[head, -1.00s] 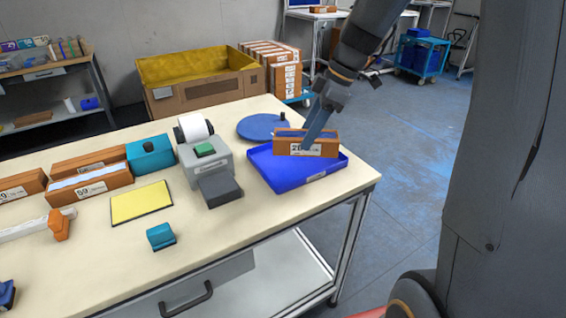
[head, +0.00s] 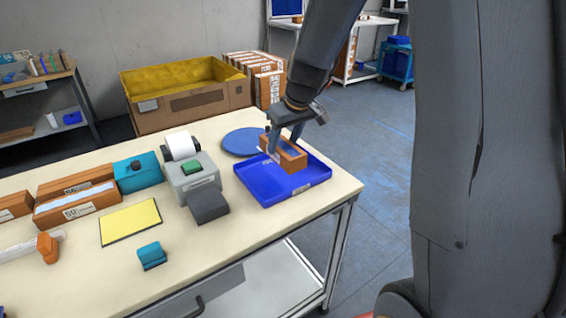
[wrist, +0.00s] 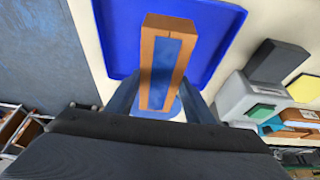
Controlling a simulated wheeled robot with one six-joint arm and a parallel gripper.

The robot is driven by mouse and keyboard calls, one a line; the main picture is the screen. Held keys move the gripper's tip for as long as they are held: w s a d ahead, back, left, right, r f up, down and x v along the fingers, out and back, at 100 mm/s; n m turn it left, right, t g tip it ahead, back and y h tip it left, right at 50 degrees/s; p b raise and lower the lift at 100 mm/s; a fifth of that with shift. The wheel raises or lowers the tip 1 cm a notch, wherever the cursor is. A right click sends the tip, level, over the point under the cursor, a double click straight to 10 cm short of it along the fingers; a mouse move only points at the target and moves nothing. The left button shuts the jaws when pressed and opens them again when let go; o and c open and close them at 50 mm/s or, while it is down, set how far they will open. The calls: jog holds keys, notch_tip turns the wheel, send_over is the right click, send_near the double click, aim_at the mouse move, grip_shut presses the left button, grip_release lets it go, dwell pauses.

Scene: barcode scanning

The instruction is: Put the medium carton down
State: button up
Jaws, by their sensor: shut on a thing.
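The medium carton (head: 290,155) is an orange-brown box with a blue top panel and a white label. My gripper (head: 285,138) is shut on it and holds it over the far part of the blue tray (head: 297,192). In the wrist view the carton (wrist: 165,60) sits between the two fingers of my gripper (wrist: 158,97), with the blue tray (wrist: 112,40) behind it. I cannot tell whether the carton touches the tray floor.
A grey label printer (head: 190,180) stands left of the tray. A round blue disc (head: 240,142) lies behind the tray. A yellow pad (head: 130,222), a teal block (head: 151,255) and long cartons (head: 75,206) are farther left. The table's right edge is close to the tray.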

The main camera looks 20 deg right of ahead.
jog(key=shift+f, duration=3.05)
jog(key=shift+f, duration=0.1)
jog(key=o, duration=1.3)
jog(key=shift+o, duration=0.2)
jog(key=shift+r, duration=0.3)
jog(key=b+v, duration=0.1)
jog(key=v, duration=1)
jog(key=shift+s+r, duration=0.1)
jog(key=shift+s, duration=0.1)
jog(key=s+f+m+g, duration=0.1)
jog(key=s+f, duration=0.2)
jog(key=s, duration=0.4)
jog(key=s+a+f+m+g+h, duration=0.1)
jog(key=s+f, duration=0.2)
jog(key=s, duration=0.3)
jog(key=s+f+m+g, duration=0.1)
jog(key=s+f, duration=0.2)
jog(key=s, duration=0.4)
jog(key=shift+s+a+m, duration=0.3)
jog(key=shift+a, duration=0.05)
